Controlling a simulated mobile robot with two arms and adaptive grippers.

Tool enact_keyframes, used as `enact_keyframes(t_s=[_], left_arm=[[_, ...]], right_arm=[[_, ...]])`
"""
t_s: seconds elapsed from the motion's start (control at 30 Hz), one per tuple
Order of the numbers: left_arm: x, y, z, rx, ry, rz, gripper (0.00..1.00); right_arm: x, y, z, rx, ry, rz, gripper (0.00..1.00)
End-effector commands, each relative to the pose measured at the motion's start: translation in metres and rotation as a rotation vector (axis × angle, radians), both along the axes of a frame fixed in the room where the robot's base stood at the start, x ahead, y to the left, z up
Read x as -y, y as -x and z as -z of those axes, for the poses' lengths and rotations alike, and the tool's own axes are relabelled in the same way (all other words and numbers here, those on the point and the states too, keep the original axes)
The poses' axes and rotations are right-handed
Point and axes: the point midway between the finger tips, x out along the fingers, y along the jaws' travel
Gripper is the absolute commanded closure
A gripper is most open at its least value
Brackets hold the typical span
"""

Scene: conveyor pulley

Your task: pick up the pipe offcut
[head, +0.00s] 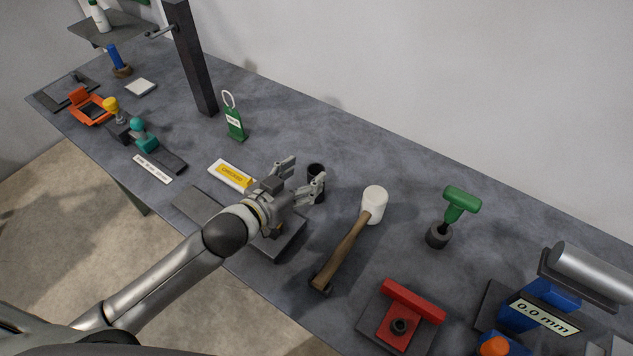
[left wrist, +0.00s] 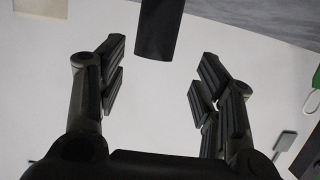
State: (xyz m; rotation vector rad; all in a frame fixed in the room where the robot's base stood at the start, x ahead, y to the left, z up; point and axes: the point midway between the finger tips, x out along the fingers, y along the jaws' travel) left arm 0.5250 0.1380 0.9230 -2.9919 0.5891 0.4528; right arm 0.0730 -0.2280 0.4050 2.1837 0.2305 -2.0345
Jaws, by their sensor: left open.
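The pipe offcut (head: 316,171) is a short black tube with an open top, standing upright on the grey table. My left gripper (head: 304,179) is open and empty, with its fingers pointing toward the tube from the front left. One finger overlaps the tube's lower part in the head view, and I cannot tell if they touch. In the left wrist view, which looks upside down, the dark tube (left wrist: 160,28) shows at the top, centred between the spread fingers (left wrist: 158,85) but beyond their tips. My right gripper is not in view.
A white-headed mallet (head: 348,236) lies right of the gripper. A yellow-labelled block (head: 232,176) sits to the left, and a green tag (head: 235,124) stands behind. A green-handled tool (head: 460,203) and a red fixture (head: 401,315) stand on the right. Table behind the tube is clear.

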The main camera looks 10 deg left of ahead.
Motion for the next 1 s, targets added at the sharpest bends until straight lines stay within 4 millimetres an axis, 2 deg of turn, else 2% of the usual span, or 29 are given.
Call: enact_keyframes(t_s=[0.1,0.2,0.43,0.7,0.77,1.0], left_arm=[[0.007,-0.009,0.003,-0.001,0.003,0.0,0.39],[0.015,-0.019,0.008,-0.001,0.003,-0.001,0.39],[0.024,-0.038,0.017,0.0,0.001,0.001,0.39],[0.025,-0.04,0.019,-0.001,0.001,0.001,0.39],[0.025,-0.04,0.019,-0.001,0.001,0.001,0.45],[0.025,-0.04,0.019,-0.001,0.001,0.001,0.75]], right_arm=[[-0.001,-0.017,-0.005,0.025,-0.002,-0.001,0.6],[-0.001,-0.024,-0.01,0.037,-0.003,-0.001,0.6],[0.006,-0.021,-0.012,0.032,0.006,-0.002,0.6],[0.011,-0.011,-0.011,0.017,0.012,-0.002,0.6],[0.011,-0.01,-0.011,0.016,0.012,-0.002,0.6],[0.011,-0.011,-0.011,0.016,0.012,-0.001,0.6]])
